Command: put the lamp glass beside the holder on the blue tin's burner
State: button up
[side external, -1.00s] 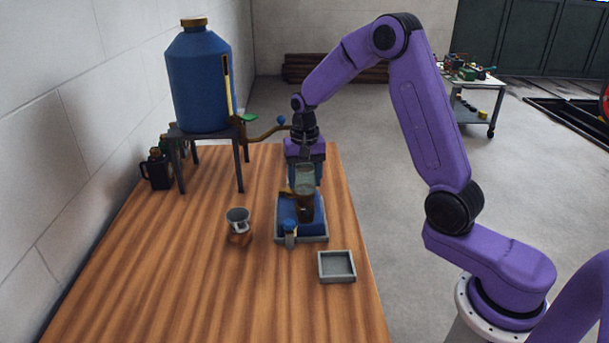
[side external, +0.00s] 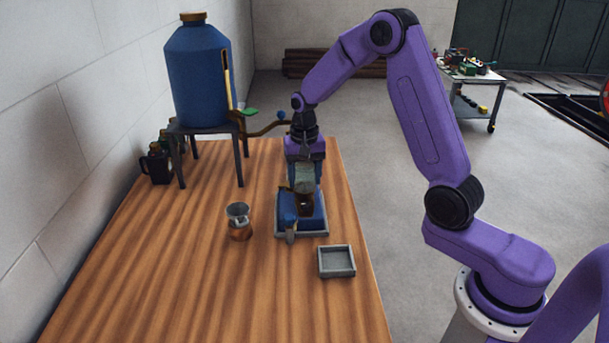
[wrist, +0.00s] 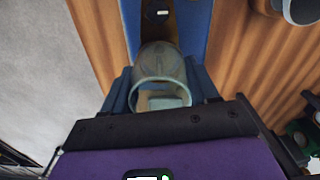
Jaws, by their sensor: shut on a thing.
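The blue tin (side external: 314,212) lies in a shallow grey tray (side external: 303,235) on the wooden table. My gripper (side external: 305,172) points down over it and is shut on a clear, greenish lamp glass (side external: 304,180). In the wrist view the glass (wrist: 160,75) stands between my blue fingers, its open rim facing the camera. A dark brown part, apparently the burner (side external: 304,199), shows at the foot of the glass. I cannot tell whether the glass touches it. A small blue-topped upright (side external: 290,222) stands at the tin's near side.
A grey cup on a copper-coloured base (side external: 238,222) stands left of the tin. An empty square grey dish (side external: 337,262) lies in front. A big blue tank (side external: 200,75) on a dark stand and dark cans (side external: 157,165) are at the back left. The front left tabletop is clear.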

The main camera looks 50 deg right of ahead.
jog(key=shift+f, duration=1.2)
dwell(0.6)
jog(key=o, duration=1.1)
jog(key=shift+o, duration=0.2)
notch_tip(320, 180, up, 17)
jog(key=shift+r, duration=0.2)
jog(key=shift+a, duration=0.1)
